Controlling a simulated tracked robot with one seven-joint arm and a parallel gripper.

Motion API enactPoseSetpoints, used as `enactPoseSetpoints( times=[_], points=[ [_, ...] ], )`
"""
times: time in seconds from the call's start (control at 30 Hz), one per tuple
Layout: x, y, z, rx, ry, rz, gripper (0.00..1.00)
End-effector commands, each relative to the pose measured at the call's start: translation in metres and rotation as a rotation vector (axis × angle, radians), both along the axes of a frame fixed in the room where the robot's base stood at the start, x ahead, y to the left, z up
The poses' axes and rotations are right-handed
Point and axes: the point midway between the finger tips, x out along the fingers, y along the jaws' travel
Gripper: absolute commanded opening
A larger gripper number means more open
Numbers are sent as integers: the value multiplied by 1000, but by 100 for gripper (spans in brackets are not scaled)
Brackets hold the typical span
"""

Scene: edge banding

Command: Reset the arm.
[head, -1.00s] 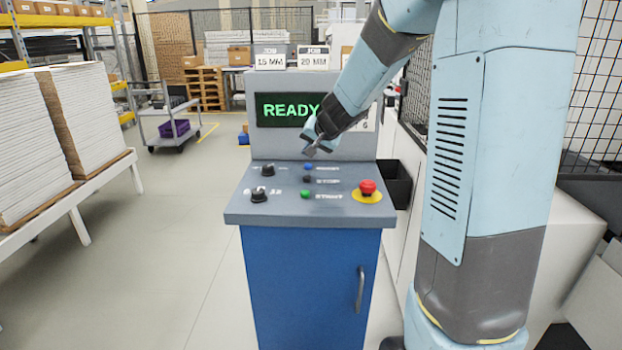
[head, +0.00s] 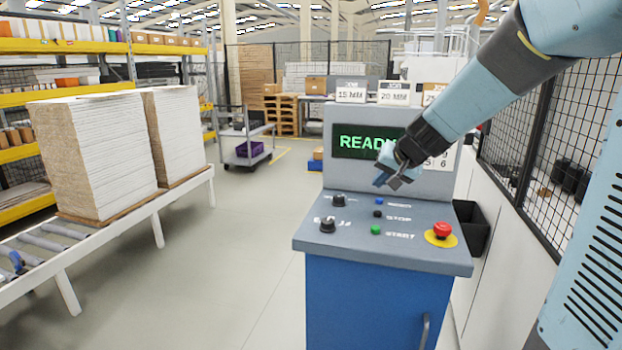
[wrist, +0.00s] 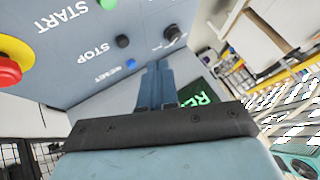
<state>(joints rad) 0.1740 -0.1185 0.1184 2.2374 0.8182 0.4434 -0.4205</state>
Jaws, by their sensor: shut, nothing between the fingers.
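My gripper (head: 393,181) is shut and empty. In the head view it hangs in front of the console's screen, above the panel's back part. In the wrist view its closed fingers (wrist: 155,80) point toward the panel, apart from the buttons as far as I can tell. The blue control console (head: 370,305) has a grey sloped panel with a blue reset button (head: 379,202), a black stop button (head: 378,214), a green start button (head: 376,230), two black knobs (head: 328,226) and a red emergency stop (head: 442,230) on yellow. The screen (head: 358,142) reads READY, partly hidden by my gripper.
White board stacks (head: 95,160) stand on a roller table (head: 110,245) at left. A cart (head: 246,145) with a purple bin is behind. A black bin (head: 471,228) hangs at the console's right, near a mesh fence (head: 545,150). The floor left of the console is open.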

Motion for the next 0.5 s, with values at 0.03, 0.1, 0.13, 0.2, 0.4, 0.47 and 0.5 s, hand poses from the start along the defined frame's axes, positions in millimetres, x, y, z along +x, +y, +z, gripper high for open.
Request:
enactPoseSetpoints(
  times=[0.03,0.1,0.13,0.2,0.4,0.47,0.5],
  points=[
    [-18,4,8,-19,0,26,0],
    [-40,7,15,-47,11,58,0],
    [-51,8,17,-60,16,72,0],
    [-74,10,22,-90,28,99,0],
    [-140,7,30,-185,67,155,0],
    [-160,4,30,-215,80,167,0],
    [-173,2,30,-235,90,172,0]
  ],
)
